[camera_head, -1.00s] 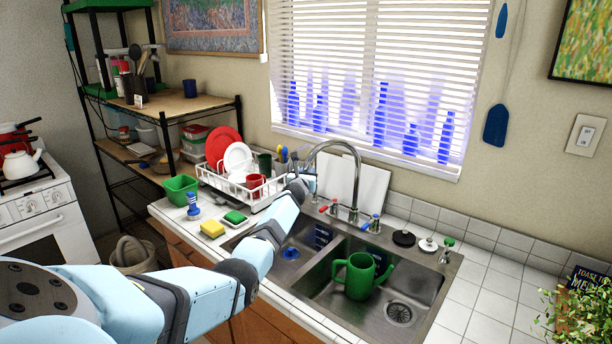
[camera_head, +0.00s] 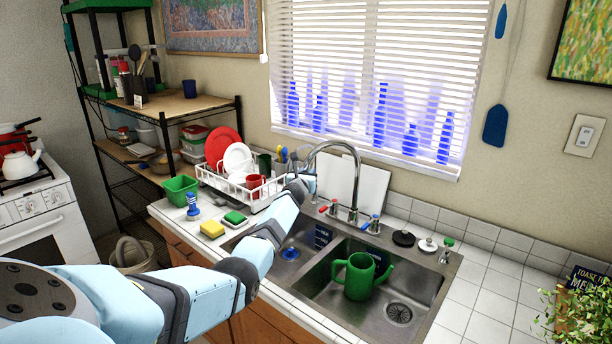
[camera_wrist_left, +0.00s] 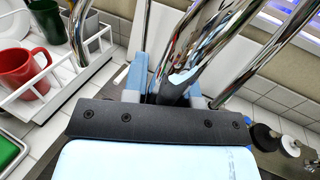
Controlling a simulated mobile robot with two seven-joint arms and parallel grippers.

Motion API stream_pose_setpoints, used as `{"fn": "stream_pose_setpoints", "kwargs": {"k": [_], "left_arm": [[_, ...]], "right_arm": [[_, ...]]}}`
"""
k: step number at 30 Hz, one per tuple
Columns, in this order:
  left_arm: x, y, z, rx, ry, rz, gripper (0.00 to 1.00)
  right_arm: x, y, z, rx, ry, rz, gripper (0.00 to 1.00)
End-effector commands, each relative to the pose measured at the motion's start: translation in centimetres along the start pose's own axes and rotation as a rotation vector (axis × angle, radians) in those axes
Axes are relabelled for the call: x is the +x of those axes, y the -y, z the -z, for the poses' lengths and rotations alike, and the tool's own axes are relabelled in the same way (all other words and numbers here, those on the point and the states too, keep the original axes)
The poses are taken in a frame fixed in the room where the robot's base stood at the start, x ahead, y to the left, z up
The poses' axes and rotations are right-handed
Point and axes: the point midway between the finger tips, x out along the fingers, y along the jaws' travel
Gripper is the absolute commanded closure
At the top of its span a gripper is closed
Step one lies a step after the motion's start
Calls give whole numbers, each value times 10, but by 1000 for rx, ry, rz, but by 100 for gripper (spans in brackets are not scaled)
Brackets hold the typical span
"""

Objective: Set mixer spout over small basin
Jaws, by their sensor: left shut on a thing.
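The chrome mixer spout (camera_head: 340,144) rises from behind the sink, arches left, and its end comes down at my left gripper (camera_head: 303,180). My left gripper is shut on the spout near its free end. In the left wrist view the chrome spout (camera_wrist_left: 197,45) runs between the two fingers of my gripper (camera_wrist_left: 166,90). The small basin (camera_head: 308,236) is the left one, with a blue stopper in it; my forearm covers part of it. The spout end appears above the back of this basin, but its exact spot is partly hidden. My right gripper is not in view.
A green watering can (camera_head: 359,276) stands in the large right basin. Red and blue tap handles (camera_head: 374,225) flank the spout base. A white dish rack (camera_head: 214,180) with plates and mugs is close left of my gripper. A sponge (camera_head: 212,229) lies on the counter.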

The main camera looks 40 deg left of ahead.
Motion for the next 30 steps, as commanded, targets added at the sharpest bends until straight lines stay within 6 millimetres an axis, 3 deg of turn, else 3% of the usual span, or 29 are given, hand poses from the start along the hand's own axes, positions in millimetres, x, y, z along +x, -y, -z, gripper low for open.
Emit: {"fn": "stream_pose_setpoints", "kwargs": {"k": [1,15,16,19,30], "left_arm": [[1,8,-4,-6,8,11,100],[1,8,-4,-6,8,11,100],[1,8,-4,-6,8,11,70],[1,7,-4,-5,7,9,50],[-5,2,-2,0,1,3,50]], "right_arm": [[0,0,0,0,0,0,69],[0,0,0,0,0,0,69],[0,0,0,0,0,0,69],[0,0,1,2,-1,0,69],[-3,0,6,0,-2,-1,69]]}}
